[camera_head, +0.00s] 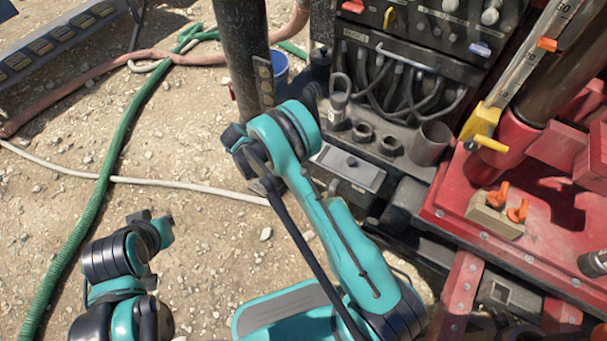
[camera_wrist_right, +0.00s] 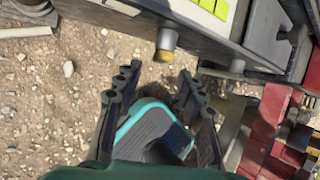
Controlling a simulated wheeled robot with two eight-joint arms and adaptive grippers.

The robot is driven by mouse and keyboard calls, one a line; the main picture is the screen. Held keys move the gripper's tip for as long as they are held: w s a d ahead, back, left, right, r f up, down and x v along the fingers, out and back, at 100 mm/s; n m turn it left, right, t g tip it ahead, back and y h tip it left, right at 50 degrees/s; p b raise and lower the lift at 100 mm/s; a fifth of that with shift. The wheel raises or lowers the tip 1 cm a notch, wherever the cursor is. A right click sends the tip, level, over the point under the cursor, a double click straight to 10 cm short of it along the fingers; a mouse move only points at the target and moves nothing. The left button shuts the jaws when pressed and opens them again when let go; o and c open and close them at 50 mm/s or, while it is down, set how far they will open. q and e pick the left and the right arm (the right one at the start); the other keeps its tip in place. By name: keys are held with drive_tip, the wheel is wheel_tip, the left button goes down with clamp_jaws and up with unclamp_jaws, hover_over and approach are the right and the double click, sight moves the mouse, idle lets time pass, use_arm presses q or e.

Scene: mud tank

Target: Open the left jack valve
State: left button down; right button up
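Two orange valve handles, a left one (camera_head: 497,194) and a right one (camera_head: 518,211), sit side by side on a tan block (camera_head: 494,219) on the red deck in the head view. No label on them is readable, so I cannot confirm which is the jack valve. My right gripper (camera_wrist_right: 158,76) is open and empty in the right wrist view, its dark fingers apart over gravel. In the head view my right arm rises in the middle, well left of the orange handles, and its gripper is not visible. My left arm is at the lower left; its gripper is not clearly visible.
A dark control panel (camera_head: 420,45) with levers and hoses stands at the top. A yellow bracket (camera_head: 481,122) and a red post are near the orange handles. A green hose (camera_head: 110,165) crosses the gravel.

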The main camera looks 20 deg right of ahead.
drive_tip(key=b+x, duration=0.3)
drive_tip(key=x, duration=0.5)
drive_tip(key=shift+a, duration=0.1)
clamp_jaws()
